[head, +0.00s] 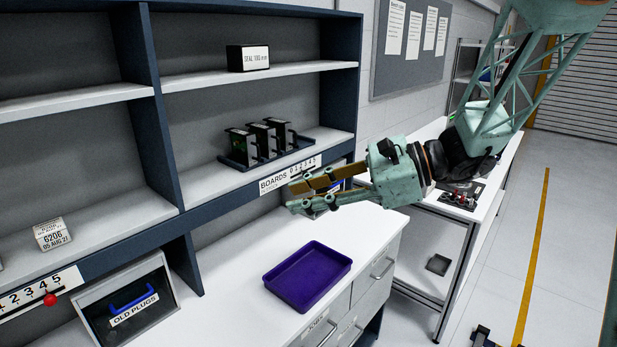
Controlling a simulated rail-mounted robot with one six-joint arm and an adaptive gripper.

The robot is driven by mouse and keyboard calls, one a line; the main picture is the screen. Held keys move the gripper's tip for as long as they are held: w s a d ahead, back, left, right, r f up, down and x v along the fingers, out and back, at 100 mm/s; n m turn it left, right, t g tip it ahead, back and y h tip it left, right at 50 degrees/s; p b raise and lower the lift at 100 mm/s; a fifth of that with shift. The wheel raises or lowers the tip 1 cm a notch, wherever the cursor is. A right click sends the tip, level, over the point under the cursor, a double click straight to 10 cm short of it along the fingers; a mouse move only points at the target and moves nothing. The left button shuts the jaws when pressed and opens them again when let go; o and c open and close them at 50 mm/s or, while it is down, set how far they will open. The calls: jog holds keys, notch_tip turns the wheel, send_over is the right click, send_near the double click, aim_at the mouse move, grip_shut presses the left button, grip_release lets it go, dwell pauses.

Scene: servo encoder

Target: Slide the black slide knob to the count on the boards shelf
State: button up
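The boards shelf carries a dark rack (236,163) with three upright boards (264,138) in it. On the shelf's front edge is a white BOARDS label strip (273,182) with a row of numbers from 0 to 5. I cannot make out the black slide knob; my gripper covers the area just below the numbers. My gripper (292,197) is in front of the strip's right part, pointing left. Its two fingers are apart with a gap between them, and I see nothing held there. Whether it touches the strip I cannot tell.
A red knob (50,299) sits on another number strip at lower left. A purple tray (307,277) lies on the white counter below my gripper. An OLD PLUGS bin (127,305) is at left. A black box (248,58) stands on the upper shelf.

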jog(key=w+d+f+m+t+y, duration=0.1)
jog(key=w+d+f+m+t, duration=0.15)
jog(key=w, duration=0.45)
jog(key=w+d+f+m+t, duration=0.1)
jog(key=w+f+m+t, duration=0.15)
jog(key=w, duration=0.45)
jog(key=m+t, duration=0.4)
jog(key=m, duration=0.3)
send_near(304, 174)
jog(key=v, duration=0.5)
jog(key=shift+d+h, duration=0.1)
jog(key=shift+h, duration=0.3)
jog(key=shift+w, duration=0.1)
jog(key=b+x, duration=0.1)
jog(key=x, duration=1.2)
jog(key=shift+w+a+r, duration=0.2)
jog(key=shift+w+a, duration=0.05)
jog(key=shift+w, duration=0.05)
jog(key=shift+c, duration=0.7)
grip_shut()
